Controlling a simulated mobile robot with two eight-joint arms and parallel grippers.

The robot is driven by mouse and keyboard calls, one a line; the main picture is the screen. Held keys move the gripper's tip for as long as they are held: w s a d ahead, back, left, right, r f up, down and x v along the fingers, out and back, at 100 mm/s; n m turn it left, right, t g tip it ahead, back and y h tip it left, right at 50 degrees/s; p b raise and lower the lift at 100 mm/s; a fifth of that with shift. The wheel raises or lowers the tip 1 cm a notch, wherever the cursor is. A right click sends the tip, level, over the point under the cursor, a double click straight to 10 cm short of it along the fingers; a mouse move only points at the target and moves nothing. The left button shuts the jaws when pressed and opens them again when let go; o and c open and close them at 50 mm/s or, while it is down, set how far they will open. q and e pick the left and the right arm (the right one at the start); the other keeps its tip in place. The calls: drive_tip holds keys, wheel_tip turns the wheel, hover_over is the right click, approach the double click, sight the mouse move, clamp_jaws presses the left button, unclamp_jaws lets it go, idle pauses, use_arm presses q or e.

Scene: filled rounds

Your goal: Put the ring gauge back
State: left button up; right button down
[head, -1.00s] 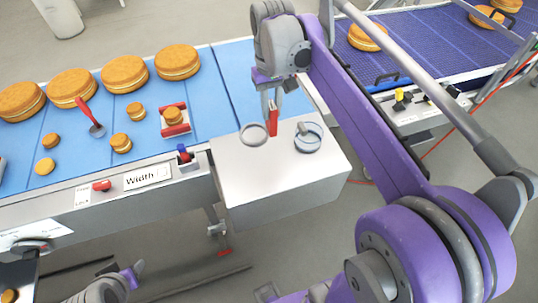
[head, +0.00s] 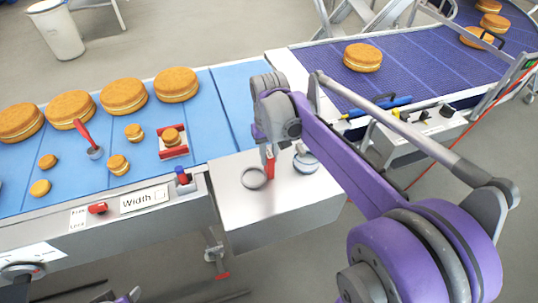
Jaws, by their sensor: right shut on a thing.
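The ring gauge is a grey ring (head: 254,178) with a red handle (head: 270,164). My right gripper (head: 268,154) is shut on the handle, with the ring just left of the fingers, over the top of a pale metal box (head: 285,203). I cannot tell whether the ring touches the box top. A round grey piece (head: 306,161) sits on the box to the right, partly hidden by my right arm. A bit of my left arm's end (head: 131,296) shows at the bottom edge, too cut off to read its jaws.
A blue belt (head: 225,92) at left carries large cakes (head: 124,96), small cakes (head: 118,164), a red-handled tool (head: 86,137) and a red holder (head: 173,152). A purple belt (head: 405,75) with more cakes lies behind. A "Width" label (head: 145,199) is on the front rail.

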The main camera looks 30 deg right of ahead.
drive_tip(key=shift+f, duration=0.2)
drive_tip(key=c, duration=0.7)
unclamp_jaws()
drive_tip(key=shift+c, duration=0.2)
wheel_tip(320, 180, up, 12)
drive_tip(key=s+a+f+n+t, duration=0.1)
drive_tip(key=s+a+f+t, duration=0.1)
drive_tip(key=s+a+f, duration=0.1)
drive_tip(key=s+a+f+t, duration=0.2)
drive_tip(key=s+a+f, duration=0.2)
drive_tip(key=f, duration=0.4)
drive_tip(key=s+a+f+n+t, duration=0.1)
drive_tip(key=s+a+f+t, duration=0.1)
drive_tip(key=s+f, duration=0.3)
drive_tip(key=shift+a+f+n+p, duration=0.25)
drive_tip(key=shift+a+n+p, duration=0.1)
drive_tip(key=shift+a, duration=0.45)
